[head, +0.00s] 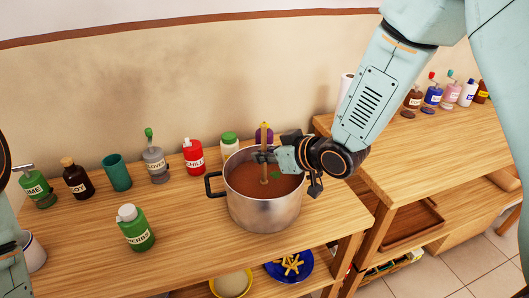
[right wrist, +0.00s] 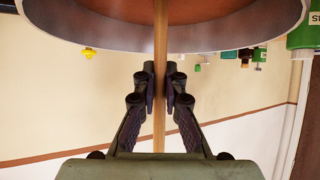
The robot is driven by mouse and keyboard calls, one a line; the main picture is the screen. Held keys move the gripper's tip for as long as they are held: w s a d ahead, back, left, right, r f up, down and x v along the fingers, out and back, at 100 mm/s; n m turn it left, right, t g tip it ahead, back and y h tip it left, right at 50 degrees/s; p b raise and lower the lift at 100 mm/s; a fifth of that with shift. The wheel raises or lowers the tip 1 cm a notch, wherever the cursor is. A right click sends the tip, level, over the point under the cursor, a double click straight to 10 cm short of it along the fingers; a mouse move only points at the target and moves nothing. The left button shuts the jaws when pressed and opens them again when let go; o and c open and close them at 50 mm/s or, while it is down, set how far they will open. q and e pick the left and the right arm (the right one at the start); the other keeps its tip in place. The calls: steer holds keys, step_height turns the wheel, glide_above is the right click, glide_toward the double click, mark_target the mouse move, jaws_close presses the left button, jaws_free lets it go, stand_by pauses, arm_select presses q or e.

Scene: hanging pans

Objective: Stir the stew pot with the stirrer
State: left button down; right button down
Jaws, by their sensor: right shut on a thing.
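The stew pot (head: 263,212) is a steel pot with dark handles, full of brown stew (head: 247,179), standing near the front edge of the wooden counter. The stirrer (head: 264,143) is a thin wooden stick standing about upright, its lower part in the stew. My right gripper (head: 265,157) is over the pot, shut on the stirrer. The right wrist view shows the stirrer (right wrist: 160,70) between both fingers (right wrist: 160,88), with the pot's rim (right wrist: 90,38) beyond. The stirrer's lower end is hidden in the stew. My left gripper is not seen; part of my left arm shows at the left edge.
A green herbs bottle (head: 136,229) stands left of the pot. A red chili bottle (head: 194,157), a grey clove bottle (head: 156,165) and a teal cup (head: 116,173) stand behind and left. A white bottle with a green cap (head: 229,146) is close behind the pot.

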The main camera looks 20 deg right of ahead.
mark_target(265, 169)
steer(key=shift+f+b, duration=1.25)
steer(key=shift+f, duration=0.9)
